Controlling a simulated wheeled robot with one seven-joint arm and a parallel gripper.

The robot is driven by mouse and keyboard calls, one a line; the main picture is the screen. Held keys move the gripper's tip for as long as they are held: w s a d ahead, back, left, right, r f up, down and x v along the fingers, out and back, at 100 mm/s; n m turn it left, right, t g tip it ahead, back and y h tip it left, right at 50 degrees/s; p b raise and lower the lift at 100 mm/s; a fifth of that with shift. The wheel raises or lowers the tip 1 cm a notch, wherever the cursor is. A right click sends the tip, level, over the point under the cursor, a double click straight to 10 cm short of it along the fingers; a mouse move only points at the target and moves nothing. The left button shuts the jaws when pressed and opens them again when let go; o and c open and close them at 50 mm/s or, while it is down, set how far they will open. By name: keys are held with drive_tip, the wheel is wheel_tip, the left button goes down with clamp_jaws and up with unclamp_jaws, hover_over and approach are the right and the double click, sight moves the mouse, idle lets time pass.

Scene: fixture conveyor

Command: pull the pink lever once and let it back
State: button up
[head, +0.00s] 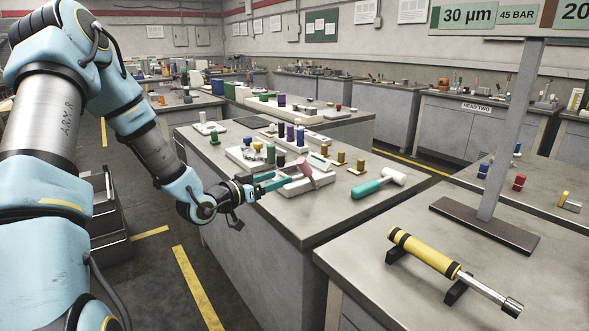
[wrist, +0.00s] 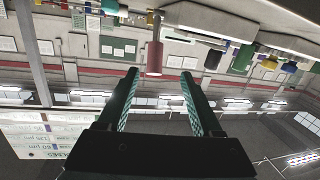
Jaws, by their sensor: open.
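The pink lever (head: 304,167) stands at the front of a white fixture on the nearer bench in the head view. In the wrist view, which is upside down, the pink lever (wrist: 154,57) hangs from the top edge, in line with the gap between my fingers. My gripper (head: 284,180) is open, with teal fingers pointing at the lever from the left. In the wrist view my gripper (wrist: 158,74) holds nothing, and the lever appears just past its fingertips. I cannot tell whether any finger touches it.
Green, blue and dark pegs (head: 270,153) crowd the white fixtures behind the lever. A teal-handled mallet (head: 368,188) lies to the right. A yellow cylinder (head: 425,250) rests on the nearest bench. The front of the lever's bench (head: 315,223) is clear.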

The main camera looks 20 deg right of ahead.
sight(303, 165)
drive_tip(key=shift+h, duration=0.4)
drive_tip(key=p+x, duration=0.1)
drive_tip(key=x, duration=0.2)
drive_tip(key=p+x, duration=0.1)
drive_tip(key=x, duration=0.3)
drive_tip(key=r+p+x, duration=0.1)
drive_tip(key=x, duration=0.3)
drive_tip(key=shift+s, duration=0.25)
clamp_jaws()
idle(0.7)
